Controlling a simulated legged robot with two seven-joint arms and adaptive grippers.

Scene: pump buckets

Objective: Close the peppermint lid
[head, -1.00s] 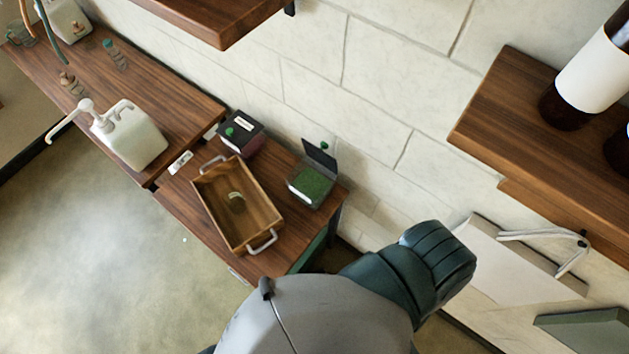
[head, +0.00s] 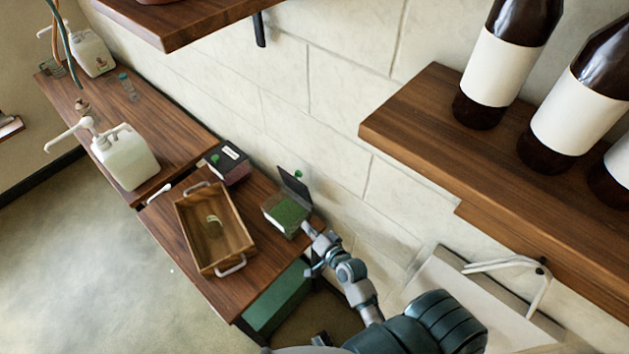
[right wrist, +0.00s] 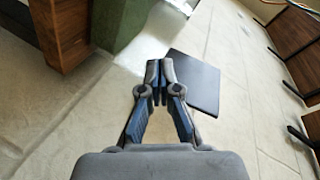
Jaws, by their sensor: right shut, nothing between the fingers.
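The open box with green contents (head: 285,214) stands at the right end of the low wooden table. I take it for the peppermint box. Its dark lid (head: 294,187) is raised on the wall side, tilted back. A dark flat panel (right wrist: 197,80), apparently this lid, lies just beyond and right of my fingertips in the right wrist view. My right gripper (head: 309,232) is at the box's right side, close to its edge; contact cannot be told. In the right wrist view the gripper (right wrist: 160,68) is shut and empty. My left gripper is not in view.
A wooden tray (head: 183,225) with metal handles sits left of the box. A closed dark box (head: 228,163) stands behind it. A white pump bottle (head: 127,158) is on the farther table. A shelf (head: 420,125) with large brown bottles juts out above right.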

